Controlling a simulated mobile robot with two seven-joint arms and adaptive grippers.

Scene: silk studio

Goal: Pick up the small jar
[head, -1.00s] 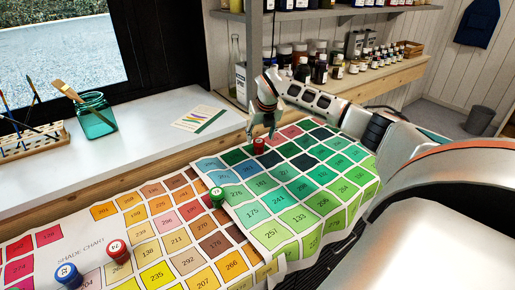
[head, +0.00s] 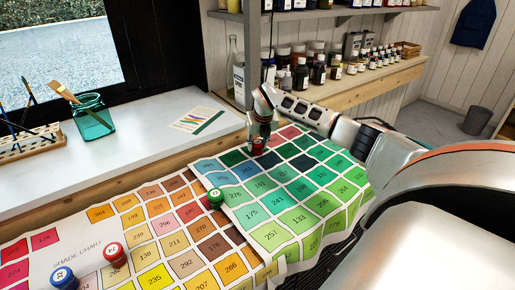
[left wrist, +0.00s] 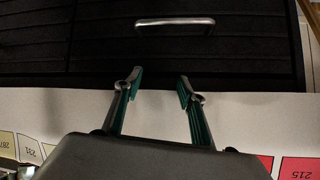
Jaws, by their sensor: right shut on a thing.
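A small red jar (head: 258,149) is at the far end of the shade chart (head: 330,210), over its dark green squares. My right gripper (head: 259,141) is shut on this jar from above and covers its upper part. I cannot tell whether the jar's base touches the chart. My left gripper (left wrist: 161,82) shows only in the left wrist view. Its two fingers are spread apart with nothing between them.
A teal glass with a brush (head: 93,120) and a brush rack (head: 27,144) stand on the sill. Shelves with bottles (head: 318,70) are behind.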

